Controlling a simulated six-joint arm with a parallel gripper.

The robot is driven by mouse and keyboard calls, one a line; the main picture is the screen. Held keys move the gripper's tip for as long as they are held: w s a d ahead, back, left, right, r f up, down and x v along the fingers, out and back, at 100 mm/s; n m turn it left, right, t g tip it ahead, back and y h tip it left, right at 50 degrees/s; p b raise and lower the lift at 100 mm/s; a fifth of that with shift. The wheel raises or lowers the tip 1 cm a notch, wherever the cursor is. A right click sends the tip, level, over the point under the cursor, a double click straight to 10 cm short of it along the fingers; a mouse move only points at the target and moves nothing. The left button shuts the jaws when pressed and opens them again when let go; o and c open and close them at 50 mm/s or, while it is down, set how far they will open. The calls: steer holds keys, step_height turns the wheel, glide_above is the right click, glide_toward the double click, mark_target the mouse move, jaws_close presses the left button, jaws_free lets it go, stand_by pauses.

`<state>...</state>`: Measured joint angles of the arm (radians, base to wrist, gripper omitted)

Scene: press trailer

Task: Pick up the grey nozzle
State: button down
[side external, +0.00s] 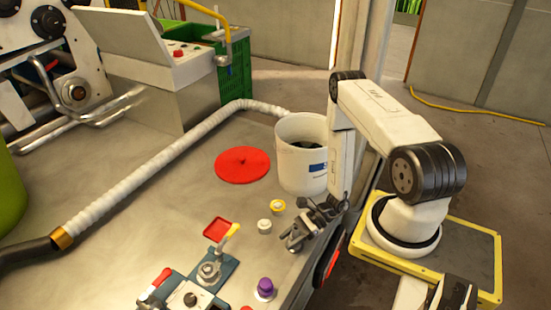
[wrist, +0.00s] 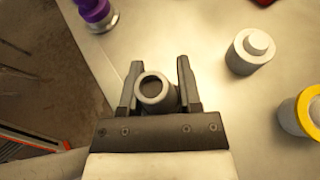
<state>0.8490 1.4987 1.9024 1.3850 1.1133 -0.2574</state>
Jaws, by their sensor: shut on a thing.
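In the wrist view the grey nozzle (wrist: 167,98), a short round piece with an open bore, sits between the two dark fingers of my gripper (wrist: 158,80). The fingers are shut on its sides. In the side view my gripper (side external: 294,238) is low over the right edge of the metal table, and I cannot make out the nozzle there. I cannot tell whether the nozzle's base touches the table.
A white-grey piece (side external: 264,226), a yellow-ringed piece (side external: 278,206) and a purple-topped piece (side external: 265,287) stand close to my gripper. A white bucket (side external: 300,172) and a red disc lid (side external: 242,164) are behind. A blue-based clamp fixture (side external: 222,268) is to the left.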

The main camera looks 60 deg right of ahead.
step_height(320, 180, up, 10)
steer(key=shift+f, duration=0.15)
stand_by(0.6)
stand_by(0.6)
